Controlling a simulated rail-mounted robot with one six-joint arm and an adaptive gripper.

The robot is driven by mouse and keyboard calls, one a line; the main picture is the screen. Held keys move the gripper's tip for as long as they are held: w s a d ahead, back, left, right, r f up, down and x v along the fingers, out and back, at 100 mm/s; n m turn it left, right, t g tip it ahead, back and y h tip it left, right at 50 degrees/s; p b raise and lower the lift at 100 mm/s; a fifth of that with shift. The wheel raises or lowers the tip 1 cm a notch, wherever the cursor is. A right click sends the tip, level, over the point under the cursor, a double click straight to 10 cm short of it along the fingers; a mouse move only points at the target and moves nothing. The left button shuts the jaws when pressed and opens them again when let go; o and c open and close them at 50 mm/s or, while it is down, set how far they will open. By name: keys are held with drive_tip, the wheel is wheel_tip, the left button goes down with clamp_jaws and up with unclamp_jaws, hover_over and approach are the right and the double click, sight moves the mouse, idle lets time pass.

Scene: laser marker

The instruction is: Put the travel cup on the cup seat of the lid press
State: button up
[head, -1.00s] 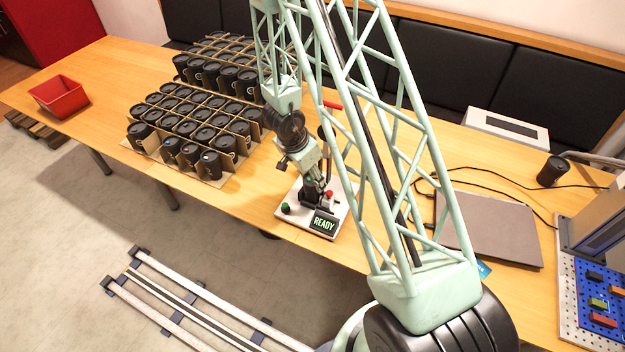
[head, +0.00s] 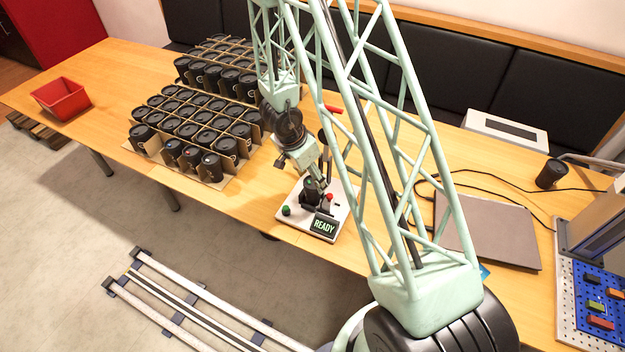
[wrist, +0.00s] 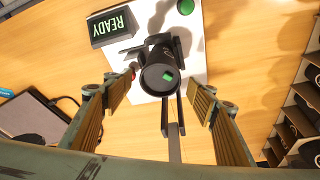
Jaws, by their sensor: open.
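The black travel cup (wrist: 155,76), with a green mark on its lid, stands upright on the lid press in the wrist view. In the head view the cup (head: 312,191) sits at the middle of the lid press's white base (head: 292,214). Dark brackets of the seat show around its foot; its exact fit there is hidden. My gripper (wrist: 158,92) is open, with one finger on each side of the cup and gaps between. In the head view my gripper (head: 310,171) is just above the cup.
The press has a lit READY display (head: 324,225), a green button (head: 286,210) and a red-handled lever (head: 333,109). A cardboard-divided crate of black cups (head: 190,128) stands left. A laptop (head: 487,229) lies right.

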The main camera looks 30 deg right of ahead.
drive_tip(key=p+v, duration=0.4)
drive_tip(key=v, duration=0.5)
drive_tip(key=shift+r, duration=0.1)
idle(0.7)
